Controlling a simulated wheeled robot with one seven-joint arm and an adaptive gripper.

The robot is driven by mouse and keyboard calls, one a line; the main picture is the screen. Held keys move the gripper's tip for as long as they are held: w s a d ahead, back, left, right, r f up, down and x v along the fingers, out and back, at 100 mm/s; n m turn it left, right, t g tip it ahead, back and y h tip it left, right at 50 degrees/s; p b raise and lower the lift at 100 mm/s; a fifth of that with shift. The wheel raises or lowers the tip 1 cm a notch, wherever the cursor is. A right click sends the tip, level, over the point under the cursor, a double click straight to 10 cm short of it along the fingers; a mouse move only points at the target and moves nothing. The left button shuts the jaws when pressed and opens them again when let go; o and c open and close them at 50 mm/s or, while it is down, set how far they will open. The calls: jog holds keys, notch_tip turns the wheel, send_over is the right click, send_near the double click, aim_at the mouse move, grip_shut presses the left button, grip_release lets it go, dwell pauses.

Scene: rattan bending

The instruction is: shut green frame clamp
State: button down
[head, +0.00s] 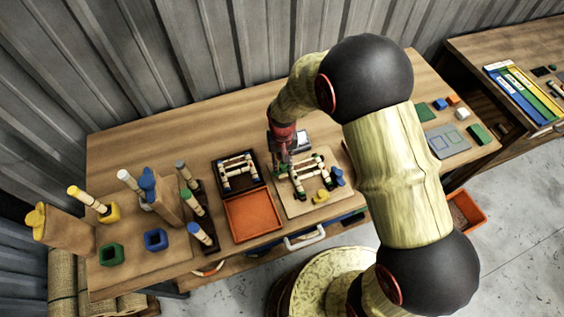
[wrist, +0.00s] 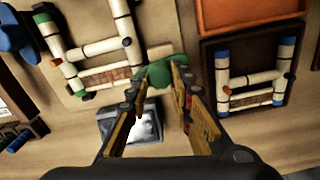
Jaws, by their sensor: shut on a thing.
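The green frame clamp (wrist: 152,75) is between the fingertips of my gripper (wrist: 157,68) in the wrist view, and the fingers are shut on it. It sits at the edge of a pale board (wrist: 70,15), beside a frame of cream rattan pieces (wrist: 97,48) with a brown woven strip. In the head view my gripper (head: 284,160) reaches down at the board's back left corner and hides the green clamp. A yellow clamp (head: 320,197) and a blue clamp (head: 337,177) are at the board's front and right. Whether the green clamp's lever is down cannot be told.
A dark tray (head: 262,181) with another rattan frame and an orange tray (head: 253,216) stand left of the board. A small grey device (head: 303,139) is behind it. Holders with rattan sticks (head: 196,210) fill the left. The table's back left is clear.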

jog(key=shift+m, duration=1.1)
jog(key=c, duration=1.6)
grip_release()
jog(key=shift+o, duration=0.2)
notch_tip(320, 180, up, 12)
